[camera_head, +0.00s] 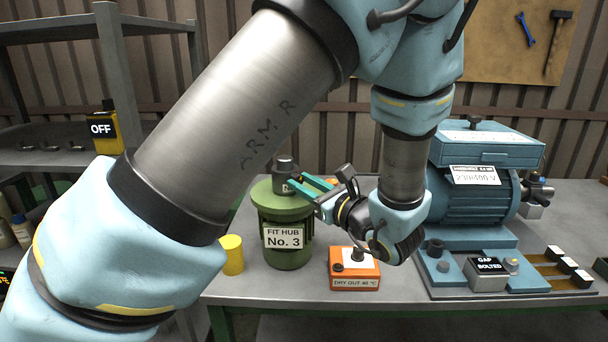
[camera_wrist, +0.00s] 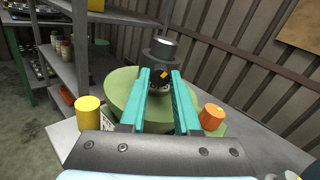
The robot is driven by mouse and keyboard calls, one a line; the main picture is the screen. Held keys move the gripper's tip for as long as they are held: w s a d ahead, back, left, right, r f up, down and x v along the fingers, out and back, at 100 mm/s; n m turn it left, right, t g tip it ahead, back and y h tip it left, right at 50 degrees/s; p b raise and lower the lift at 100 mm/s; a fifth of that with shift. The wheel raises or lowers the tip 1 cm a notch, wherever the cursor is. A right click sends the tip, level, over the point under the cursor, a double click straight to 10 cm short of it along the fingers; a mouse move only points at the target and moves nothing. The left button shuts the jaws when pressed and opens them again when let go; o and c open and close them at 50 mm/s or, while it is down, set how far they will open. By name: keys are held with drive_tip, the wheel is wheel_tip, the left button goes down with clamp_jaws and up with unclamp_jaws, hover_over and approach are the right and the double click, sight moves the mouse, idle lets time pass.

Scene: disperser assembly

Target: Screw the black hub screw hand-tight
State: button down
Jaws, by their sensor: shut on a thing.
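A dark grey cylindrical hub (camera_head: 286,165) stands upright on top of a green drum (camera_head: 289,240) labelled "FIT HUB No. 3". My gripper (camera_head: 295,190), with teal fingers, reaches in from the right at the hub's near side. In the wrist view the hub (camera_wrist: 161,50) rises just beyond the fingertips. My gripper (camera_wrist: 160,74) is shut there on a small black part with a yellow mark, which looks like the black hub screw (camera_wrist: 160,78). The fingers hide its sides, and I cannot tell how deep it sits.
A yellow cylinder (camera_head: 232,255) stands left of the drum. An orange box (camera_head: 355,283) labelled "DRY OUT 40 °C" stands to its right. A blue motor (camera_head: 478,195) on a base plate fills the right of the bench. Grey shelving (camera_head: 60,160) stands at the left.

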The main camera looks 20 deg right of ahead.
drive_tip(key=shift+f+m, duration=0.1)
drive_tip(key=shift+m, duration=0.3)
drive_tip(key=c, duration=0.6)
unclamp_jaws()
drive_tip(key=shift+p, duration=0.3)
drive_tip(key=shift+b+v, duration=1.7)
drive_tip(key=shift+v, duration=3.7)
